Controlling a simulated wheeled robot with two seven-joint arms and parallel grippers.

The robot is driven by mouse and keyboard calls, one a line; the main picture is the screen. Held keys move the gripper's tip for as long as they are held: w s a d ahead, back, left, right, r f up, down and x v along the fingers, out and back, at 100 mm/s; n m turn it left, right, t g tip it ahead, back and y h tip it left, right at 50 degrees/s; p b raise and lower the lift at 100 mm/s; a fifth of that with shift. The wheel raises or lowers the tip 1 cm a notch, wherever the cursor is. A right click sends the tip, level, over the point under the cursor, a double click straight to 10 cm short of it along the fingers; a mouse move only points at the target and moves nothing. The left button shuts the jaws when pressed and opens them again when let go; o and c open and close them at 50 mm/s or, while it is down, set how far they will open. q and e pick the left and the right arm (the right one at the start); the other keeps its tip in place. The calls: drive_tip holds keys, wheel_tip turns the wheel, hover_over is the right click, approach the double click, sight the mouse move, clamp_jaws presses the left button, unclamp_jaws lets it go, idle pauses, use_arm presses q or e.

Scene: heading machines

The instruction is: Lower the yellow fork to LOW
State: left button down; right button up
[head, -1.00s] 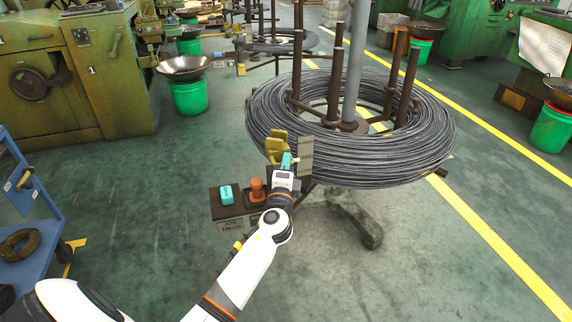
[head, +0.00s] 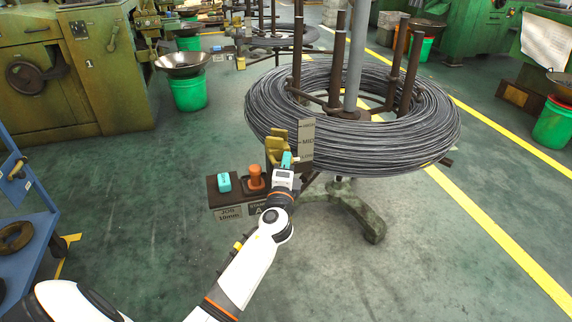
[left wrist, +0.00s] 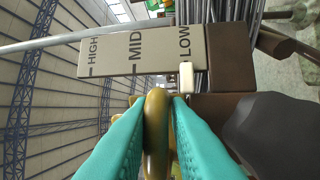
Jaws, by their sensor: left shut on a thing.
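The yellow fork (head: 273,150) is at the near side of the wire coil, beside an upright scale plate (head: 306,140). In the left wrist view the plate (left wrist: 118,54) reads HIGH, MID and LOW. A pale pointer (left wrist: 187,78) lies beside the LOW mark. My left gripper (head: 286,161) is at the fork. In the left wrist view its teal fingers (left wrist: 157,125) are shut on a rounded yellow part of the fork (left wrist: 156,105). The rest of the fork is mostly hidden behind the fingers there. My right gripper is not in view.
A large wire coil (head: 300,140) on a stand is just behind the fork. A control box with a teal button (head: 224,182) and an orange knob (head: 256,176) is left of my gripper. A blue cart (head: 38,220) stands at the left. The floor in front is clear.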

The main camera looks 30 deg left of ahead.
use_arm(q)
drive_tip(key=shift+f, duration=0.2)
drive_tip(key=c, duration=1.5)
unclamp_jaws()
drive_tip(key=shift+o, duration=0.2)
drive_tip(key=v, duration=1.2)
drive_tip(key=shift+b, duration=0.3)
